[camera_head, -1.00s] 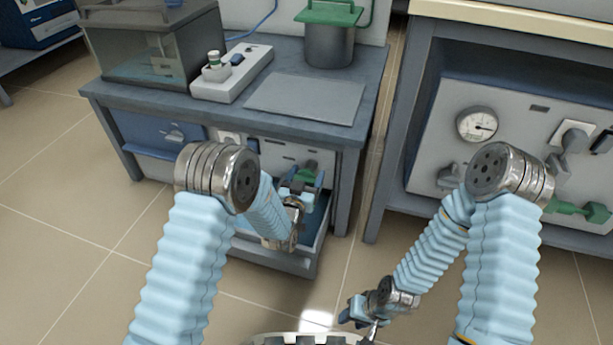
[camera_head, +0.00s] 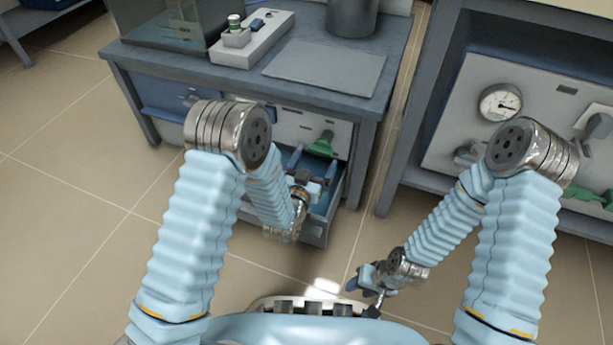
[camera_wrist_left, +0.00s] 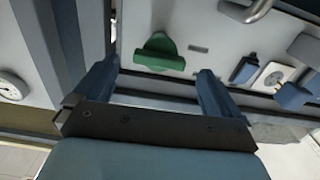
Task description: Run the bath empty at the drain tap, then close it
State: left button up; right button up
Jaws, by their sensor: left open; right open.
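The drain tap's green handle (camera_head: 322,143) is on the pale front panel (camera_head: 296,127) under the bench. It also shows in the left wrist view (camera_wrist_left: 160,52), just beyond the fingertips. My left gripper (camera_head: 308,182) is open and empty, a little below and in front of the handle, apart from it. Its two fingers (camera_wrist_left: 155,82) lie to either side of the handle in the picture. A glass-walled tank (camera_head: 165,30), which looks like the bath, stands on the bench and is cut by the top edge; its water level cannot be told. My right gripper (camera_head: 362,280) is open and empty near my base.
A blue-lined drawer or tray (camera_head: 334,196) juts out below the panel, close under my left gripper. A white unit (camera_head: 250,40), a grey plate (camera_head: 325,68) and a metal pot (camera_head: 352,18) are on the bench. A cabinet with a gauge (camera_head: 500,103) stands right. Floor at left is clear.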

pick_arm(q)
jog(key=v, duration=0.7)
pick_arm(e)
jog(key=shift+r, duration=0.2)
